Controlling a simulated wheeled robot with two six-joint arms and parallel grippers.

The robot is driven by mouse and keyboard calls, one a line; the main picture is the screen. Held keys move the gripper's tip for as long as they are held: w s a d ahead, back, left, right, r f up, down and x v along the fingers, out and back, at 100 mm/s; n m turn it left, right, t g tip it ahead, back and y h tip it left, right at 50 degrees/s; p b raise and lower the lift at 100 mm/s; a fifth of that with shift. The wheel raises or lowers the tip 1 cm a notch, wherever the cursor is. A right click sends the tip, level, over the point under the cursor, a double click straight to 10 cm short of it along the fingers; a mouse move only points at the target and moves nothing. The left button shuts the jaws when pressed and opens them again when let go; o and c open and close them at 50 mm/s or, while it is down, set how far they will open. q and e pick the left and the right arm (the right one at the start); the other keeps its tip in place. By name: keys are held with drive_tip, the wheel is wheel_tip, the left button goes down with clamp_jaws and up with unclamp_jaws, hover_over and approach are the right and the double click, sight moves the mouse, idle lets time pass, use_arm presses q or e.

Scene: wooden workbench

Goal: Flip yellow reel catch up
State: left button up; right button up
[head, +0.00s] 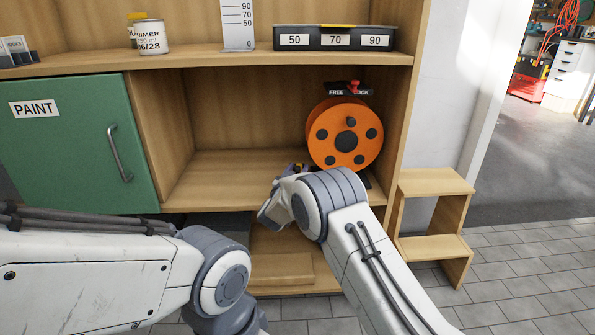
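An orange cable reel (328,147) with dark round spots stands upright in the open shelf bay, at its right side. Above it is a black plate (338,92) lettered FREE and LOCK, with a red lever (353,86) on it. A small yellow piece (299,167) shows low at the reel's left, right by my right gripper (293,169); I cannot tell whether they touch. My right wrist hides most of that gripper and the reel's lower left, so its finger opening is unclear. My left arm comes in at lower left, its gripper out of view.
A green door (75,150) labelled PAINT is shut at left. The shelf above holds a tin (153,37), a scale (238,25) and a black case (333,38) marked 50, 70, 90. A wooden step (436,188) stands at right. The bay left of the reel is empty.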

clamp_jaws()
idle(1.2)
